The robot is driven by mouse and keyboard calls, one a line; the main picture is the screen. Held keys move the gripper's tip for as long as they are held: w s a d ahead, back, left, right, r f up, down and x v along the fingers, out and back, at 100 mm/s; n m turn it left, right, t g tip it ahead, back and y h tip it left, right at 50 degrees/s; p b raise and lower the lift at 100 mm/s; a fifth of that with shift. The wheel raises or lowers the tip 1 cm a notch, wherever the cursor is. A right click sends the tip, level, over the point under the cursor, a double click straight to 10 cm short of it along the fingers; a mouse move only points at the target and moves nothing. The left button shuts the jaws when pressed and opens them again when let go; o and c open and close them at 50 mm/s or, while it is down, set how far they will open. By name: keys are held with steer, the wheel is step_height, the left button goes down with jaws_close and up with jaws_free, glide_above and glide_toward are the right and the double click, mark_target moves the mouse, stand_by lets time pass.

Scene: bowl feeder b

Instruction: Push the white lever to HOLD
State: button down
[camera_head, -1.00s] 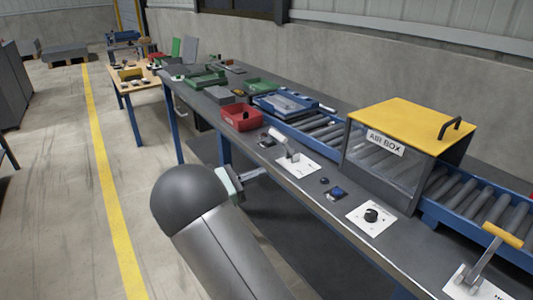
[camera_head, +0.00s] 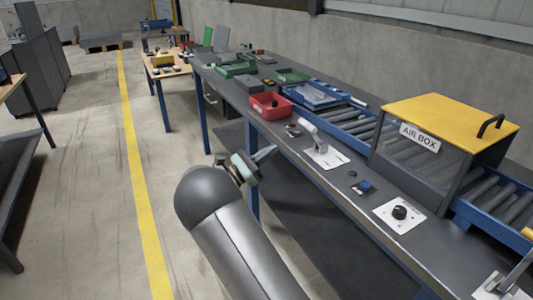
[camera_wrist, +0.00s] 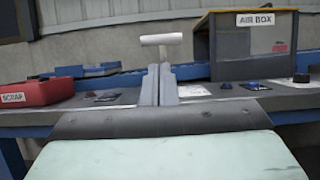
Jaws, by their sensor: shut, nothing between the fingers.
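The white lever (camera_head: 310,132) stands tilted on a white plate (camera_head: 326,156) at the front edge of the bench. In the wrist view its white crossbar handle (camera_wrist: 161,39) shows straight ahead, above my fingertips, and the fingers hide part of its stem. My gripper (camera_head: 274,150) is shut and empty, on the aisle side of the bench edge, to the left of the lever. In the wrist view my gripper (camera_wrist: 160,72) points toward the lever. I see no contact, and the plate's lettering is too small to read.
A red scrap bin (camera_head: 270,106) stands left of the lever. A blue button (camera_head: 364,187) and a black knob (camera_head: 399,212) lie to its right. The yellow-topped air box (camera_head: 450,116) stands over a roller conveyor behind them. The aisle floor (camera_head: 95,180) at left is clear.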

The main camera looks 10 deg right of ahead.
mark_target(314, 135)
steer(key=x, duration=1)
steer(key=shift+r, duration=0.1)
